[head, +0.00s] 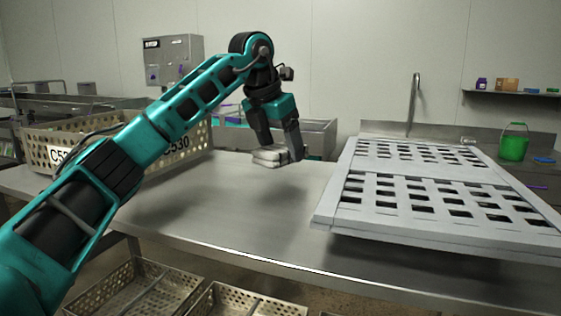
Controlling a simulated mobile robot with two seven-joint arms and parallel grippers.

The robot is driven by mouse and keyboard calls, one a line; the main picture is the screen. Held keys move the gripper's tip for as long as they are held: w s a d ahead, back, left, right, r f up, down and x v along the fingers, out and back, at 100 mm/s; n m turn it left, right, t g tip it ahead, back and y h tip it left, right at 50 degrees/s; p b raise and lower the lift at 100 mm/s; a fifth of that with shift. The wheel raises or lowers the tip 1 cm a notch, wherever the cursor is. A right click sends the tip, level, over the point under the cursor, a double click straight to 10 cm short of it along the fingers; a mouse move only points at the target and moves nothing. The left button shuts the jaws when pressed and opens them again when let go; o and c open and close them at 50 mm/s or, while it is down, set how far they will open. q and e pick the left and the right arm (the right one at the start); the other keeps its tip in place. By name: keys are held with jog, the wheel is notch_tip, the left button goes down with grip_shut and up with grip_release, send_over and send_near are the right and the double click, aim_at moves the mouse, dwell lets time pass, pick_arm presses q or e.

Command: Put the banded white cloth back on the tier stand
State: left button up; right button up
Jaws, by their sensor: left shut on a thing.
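My left gripper (279,147) points down above the steel table and is shut on a folded white cloth (268,158). The cloth is small and appears layered; its band cannot be made out at this size. It seems to be held a little above the table top, left of a pale grid panel. I cannot pick out the tier stand with certainty. My right gripper is not in view.
The steel table (215,215) is clear around the cloth. The grid panel (349,187) covers its right side. A perforated crate (193,140) marked C530 stands behind my left arm. Open perforated baskets (150,268) sit below the front edge. A green bucket (513,147) is at the far right.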

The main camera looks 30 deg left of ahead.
aim_at(281, 162)
pick_arm(q)
jog(key=shift+f, duration=1.8)
jog(key=shift+f, duration=0.1)
jog(key=o, duration=1)
jog(key=v, duration=1.2)
